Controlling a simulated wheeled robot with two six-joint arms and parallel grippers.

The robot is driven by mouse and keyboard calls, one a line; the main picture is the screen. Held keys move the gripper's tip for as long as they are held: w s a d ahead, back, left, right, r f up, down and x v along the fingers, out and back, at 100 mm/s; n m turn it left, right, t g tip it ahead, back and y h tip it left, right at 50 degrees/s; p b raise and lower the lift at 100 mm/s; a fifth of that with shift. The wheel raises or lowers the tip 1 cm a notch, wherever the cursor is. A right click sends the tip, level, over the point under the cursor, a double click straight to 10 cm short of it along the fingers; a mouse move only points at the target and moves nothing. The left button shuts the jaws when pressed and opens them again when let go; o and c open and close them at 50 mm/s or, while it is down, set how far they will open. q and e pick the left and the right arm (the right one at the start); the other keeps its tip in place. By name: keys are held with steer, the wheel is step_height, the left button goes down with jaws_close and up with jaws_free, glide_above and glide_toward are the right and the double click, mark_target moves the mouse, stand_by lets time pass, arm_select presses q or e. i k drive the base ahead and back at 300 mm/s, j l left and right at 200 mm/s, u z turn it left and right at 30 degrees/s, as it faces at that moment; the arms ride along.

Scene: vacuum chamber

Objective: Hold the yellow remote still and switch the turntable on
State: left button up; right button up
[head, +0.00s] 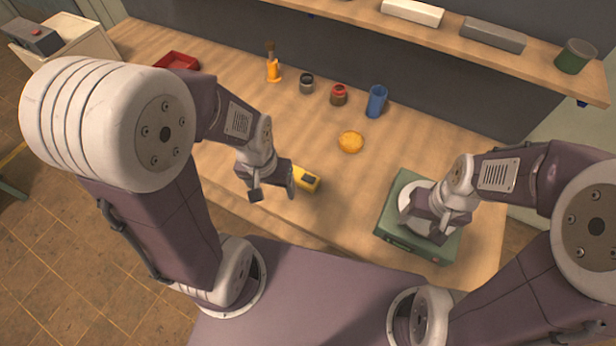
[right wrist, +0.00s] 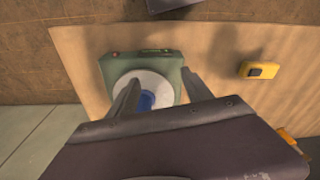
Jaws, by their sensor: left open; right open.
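The yellow remote (head: 302,172) lies on the table, its dark patch facing up; it also shows in the right wrist view (right wrist: 261,69). My left gripper (head: 273,193) is open beside the remote on its left, with one finger close to it; I cannot tell whether they touch. The green turntable (head: 390,212) with a pale round platter stands at the table's front right. My right gripper (head: 428,225) is open above it and hides part of the platter. In the right wrist view the turntable (right wrist: 113,68) lies beyond the open fingers, with a blue piece (right wrist: 147,101) at the platter's middle.
A yellow round object (head: 351,141) lies mid-table. Behind it stand a blue cup (head: 377,101), two small jars (head: 338,95) (head: 306,84), an orange brush holder (head: 273,70) and a red tray (head: 177,61). A shelf (head: 450,25) overhangs the back. The table between remote and turntable is clear.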

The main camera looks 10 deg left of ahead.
mark_target(306, 178)
steer(key=j+z, duration=0.45)
steer(key=j, duration=0.85)
